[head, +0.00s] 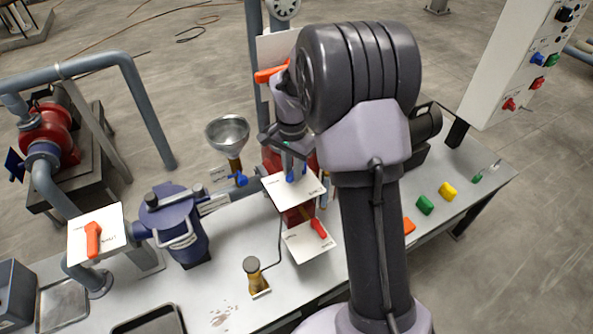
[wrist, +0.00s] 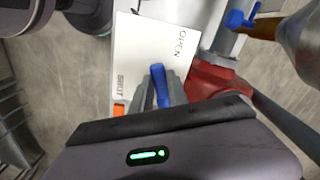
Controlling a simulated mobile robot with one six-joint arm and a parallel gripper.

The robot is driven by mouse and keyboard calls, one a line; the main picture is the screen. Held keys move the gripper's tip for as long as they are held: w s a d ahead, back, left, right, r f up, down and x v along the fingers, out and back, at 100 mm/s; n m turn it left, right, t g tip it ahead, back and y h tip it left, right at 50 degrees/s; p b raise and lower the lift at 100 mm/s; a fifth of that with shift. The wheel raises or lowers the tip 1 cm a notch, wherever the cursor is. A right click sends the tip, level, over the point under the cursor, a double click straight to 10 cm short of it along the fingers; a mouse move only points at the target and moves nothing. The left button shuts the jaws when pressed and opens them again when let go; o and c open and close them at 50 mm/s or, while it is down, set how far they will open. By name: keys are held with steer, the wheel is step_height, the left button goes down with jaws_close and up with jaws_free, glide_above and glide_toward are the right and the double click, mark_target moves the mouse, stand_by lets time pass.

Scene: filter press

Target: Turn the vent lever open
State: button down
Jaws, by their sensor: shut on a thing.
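A blue lever (head: 290,175) stands at a white plate (head: 308,190) in the middle of the bench. In the wrist view the blue lever (wrist: 160,84) is between the grey fingers of my gripper (wrist: 163,90), which is shut on it. The plate (wrist: 140,62) there reads OPEN near its upper right and SHUT at its lower left. The lever's tip lies between the two words, below OPEN and right of SHUT. Its pivot is hidden. In the head view my gripper (head: 289,158) reaches down over the plate, partly hidden by my arm.
A red lever (head: 318,227) sits on a lower white plate (head: 305,243). An orange lever (head: 93,240) is on a plate at left. A metal funnel (head: 228,133) and a blue vessel (head: 178,225) stand close to the left. Coloured blocks (head: 425,204) lie at right.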

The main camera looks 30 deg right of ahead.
steer(key=shift+w+a+m, duration=0.1)
steer(key=shift+w+m, duration=0.2)
steer(key=shift+m, duration=0.55)
steer(key=shift+w+a+m, duration=0.1)
steer(key=shift+w+m, duration=0.2)
steer(key=shift+m, duration=0.6)
steer(key=shift+w+m, duration=0.3)
steer(key=shift+m, duration=0.55)
steer(key=c, duration=1.3)
jaws_free()
step_height(320, 180, up, 18)
steer(key=p, duration=0.5)
steer(key=shift+f, duration=0.25)
